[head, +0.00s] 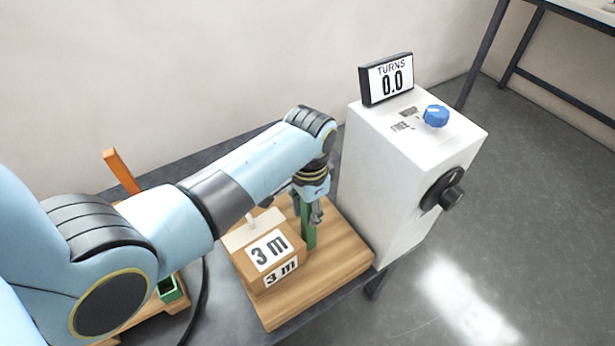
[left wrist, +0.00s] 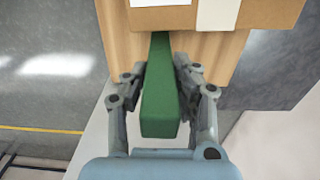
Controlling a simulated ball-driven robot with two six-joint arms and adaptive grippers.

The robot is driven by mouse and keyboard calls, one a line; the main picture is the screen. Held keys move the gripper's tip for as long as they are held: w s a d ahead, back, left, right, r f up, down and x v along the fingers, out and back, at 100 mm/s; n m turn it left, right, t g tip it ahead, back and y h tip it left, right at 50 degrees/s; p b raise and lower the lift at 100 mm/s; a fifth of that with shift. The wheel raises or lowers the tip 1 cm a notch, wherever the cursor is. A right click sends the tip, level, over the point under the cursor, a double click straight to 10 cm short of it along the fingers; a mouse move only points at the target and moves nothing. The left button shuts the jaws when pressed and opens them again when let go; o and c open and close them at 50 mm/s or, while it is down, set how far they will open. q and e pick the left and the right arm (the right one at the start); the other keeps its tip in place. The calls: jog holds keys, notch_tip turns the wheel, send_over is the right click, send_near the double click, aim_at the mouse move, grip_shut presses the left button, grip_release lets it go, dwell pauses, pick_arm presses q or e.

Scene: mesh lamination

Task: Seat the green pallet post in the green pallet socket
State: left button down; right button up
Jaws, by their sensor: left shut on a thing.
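My left gripper (head: 312,208) is shut on the green post (head: 308,236), which is upright over the wooden board beside the cardboard box. I cannot tell whether its lower end touches the board. In the left wrist view the same green post (left wrist: 160,108) runs between the two fingers of my left gripper (left wrist: 160,72). A green square socket (head: 172,289) with a dark opening sits at the lower left on another wooden piece, partly hidden by my left arm. My right gripper is not in view.
A cardboard box (head: 282,272) marked "3 m" sits on a wooden board (head: 330,275). A white cabinet (head: 385,170) with a black crank, blue knob and "TURNS 0.0" display stands to the right. An orange post (head: 121,171) rises at the left. The dark table shows between the wooden pieces.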

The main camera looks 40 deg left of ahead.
pick_arm(q)
jog(key=shift+r, duration=0.1)
jog(key=c, duration=1.5)
grip_release()
jog(key=o, duration=0.5)
jog(key=shift+c, duration=0.2)
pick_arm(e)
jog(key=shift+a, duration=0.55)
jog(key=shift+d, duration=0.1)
